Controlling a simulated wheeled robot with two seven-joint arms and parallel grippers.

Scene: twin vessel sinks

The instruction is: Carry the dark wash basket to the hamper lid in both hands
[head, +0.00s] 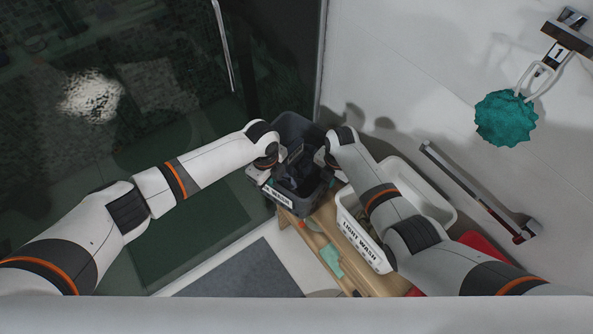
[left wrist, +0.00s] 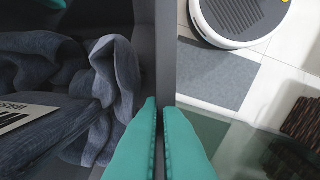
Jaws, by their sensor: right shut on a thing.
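The dark wash basket (head: 312,130) is a dark grey open bin with a white label, at the far end of the wooden bench, with dark cloth inside. Its rim (left wrist: 166,45) and blue-grey cloth (left wrist: 110,90) show in the left wrist view. My left gripper (head: 268,163) is at its left side; its teal fingertips (left wrist: 160,103) lie close together at the rim, and I cannot tell if they clamp it. My right gripper (head: 324,158) is shut on the basket's right side. I cannot tell whether the basket is lifted. I cannot make out a hamper lid.
A white light wash basket (head: 364,243) stands right beside the dark one on the wooden bench (head: 347,268). A dark woven thing (left wrist: 303,120) is at the left wrist view's right edge. Glass panels are left; a towel bar (head: 478,190) and teal sponge (head: 505,118) are right.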

